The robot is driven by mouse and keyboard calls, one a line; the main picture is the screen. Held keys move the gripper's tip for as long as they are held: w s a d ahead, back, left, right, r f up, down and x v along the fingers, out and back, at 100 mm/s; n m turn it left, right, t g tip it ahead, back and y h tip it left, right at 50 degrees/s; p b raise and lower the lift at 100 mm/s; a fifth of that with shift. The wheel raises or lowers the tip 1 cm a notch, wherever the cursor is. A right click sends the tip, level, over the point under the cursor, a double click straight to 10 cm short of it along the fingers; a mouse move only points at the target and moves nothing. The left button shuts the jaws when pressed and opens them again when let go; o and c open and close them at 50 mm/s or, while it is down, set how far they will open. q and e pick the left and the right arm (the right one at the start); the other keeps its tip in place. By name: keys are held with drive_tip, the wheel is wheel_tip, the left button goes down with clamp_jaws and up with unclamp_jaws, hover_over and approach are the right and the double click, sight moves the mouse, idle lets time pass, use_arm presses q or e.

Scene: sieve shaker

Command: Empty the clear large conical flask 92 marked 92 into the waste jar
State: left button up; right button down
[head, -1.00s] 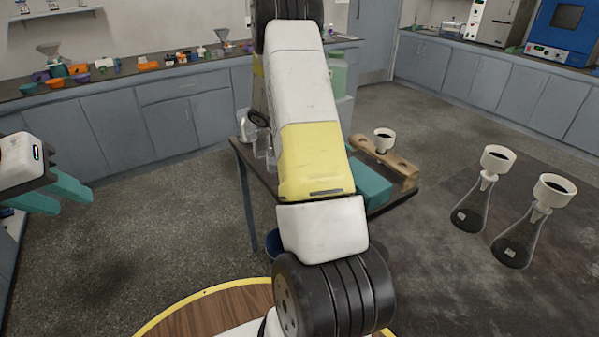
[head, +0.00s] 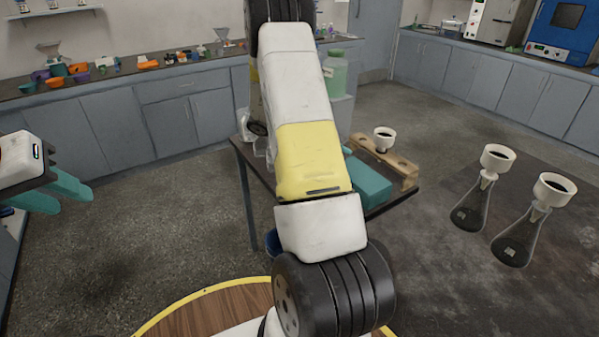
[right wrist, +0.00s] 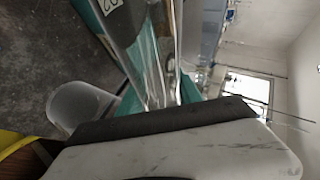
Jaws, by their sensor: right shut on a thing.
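In the right wrist view a clear glass flask (right wrist: 140,45) with a label reading 92 is held between the teal fingers of my right gripper (right wrist: 155,100). The flask slants across the picture, and its contents are not clear to see. In the head view my right arm covers this gripper. A translucent, round, open-looking vessel (right wrist: 82,105) lies to the left of the flask in the right wrist view, apart from it; I cannot tell whether it is the waste jar. My left gripper (head: 62,192) is open and empty at the left.
Two flasks with funnels (head: 472,205) (head: 520,235) stand at the right. A greenish container (head: 335,75) stands behind.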

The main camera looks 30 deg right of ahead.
drive_tip(key=shift+f+m+h+p, duration=0.25)
drive_tip(key=shift+m+h+p, duration=0.05)
drive_tip(key=shift+h+p, duration=0.1)
idle(0.4)
drive_tip(key=shift+r, duration=0.1)
drive_tip(key=shift+m+t+h, duration=0.5)
drive_tip(key=shift+m+t, duration=0.1)
drive_tip(key=shift+m, duration=0.1)
drive_tip(key=r, duration=0.3)
drive_tip(key=s+r, duration=0.1)
drive_tip(key=shift+a+r+p, duration=0.3)
drive_tip(key=shift+a+p, duration=0.05)
drive_tip(key=shift+a, duration=0.05)
drive_tip(key=shift+a+f+m+t+h+p, duration=0.15)
drive_tip(key=shift+f+m+h+p, duration=0.3)
drive_tip(key=shift+f, duration=0.55)
drive_tip(key=shift+d+f+m+t+h+p, duration=0.1)
drive_tip(key=shift+f+m+t+h+p, duration=0.3)
drive_tip(key=shift+f, duration=0.55)
idle(1.6)
